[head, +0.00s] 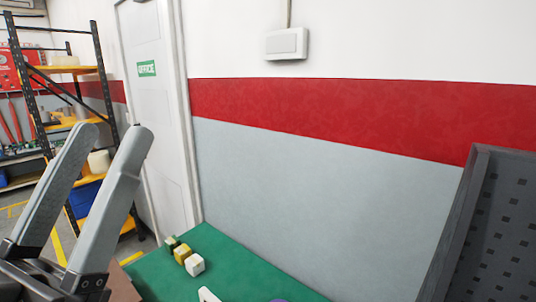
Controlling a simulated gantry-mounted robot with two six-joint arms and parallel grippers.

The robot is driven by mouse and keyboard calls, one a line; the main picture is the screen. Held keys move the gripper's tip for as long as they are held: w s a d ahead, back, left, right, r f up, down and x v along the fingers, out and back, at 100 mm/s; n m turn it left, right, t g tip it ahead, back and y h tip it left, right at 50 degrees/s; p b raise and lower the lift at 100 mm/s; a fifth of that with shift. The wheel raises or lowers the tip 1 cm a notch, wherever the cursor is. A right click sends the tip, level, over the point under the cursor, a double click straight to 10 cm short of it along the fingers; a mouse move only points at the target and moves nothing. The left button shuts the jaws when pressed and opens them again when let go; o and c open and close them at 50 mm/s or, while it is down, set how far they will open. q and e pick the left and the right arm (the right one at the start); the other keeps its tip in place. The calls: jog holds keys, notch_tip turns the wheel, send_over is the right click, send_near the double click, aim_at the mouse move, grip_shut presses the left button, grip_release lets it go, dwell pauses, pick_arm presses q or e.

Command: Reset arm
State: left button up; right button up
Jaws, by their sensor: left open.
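My left gripper (118,142) is in the lower left of the head view. Its two grey fingers point up, stand apart and hold nothing. It is raised in front of the shelf and door, left of the green table top (232,262). My right gripper is outside the view.
A short row of small blocks (183,254), dark, yellow and white, sits on the table's far left corner. A white part (209,295) and a purple one (279,300) are cut off at the bottom edge. A dark perforated panel (492,225) stands at right. A wall rises behind the table.

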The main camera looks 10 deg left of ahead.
pick_arm(q)
notch_tip(320, 180, up, 32)
jog(key=p, duration=2.9)
jog(key=shift+r, duration=0.2)
jog(key=shift+c, duration=0.3)
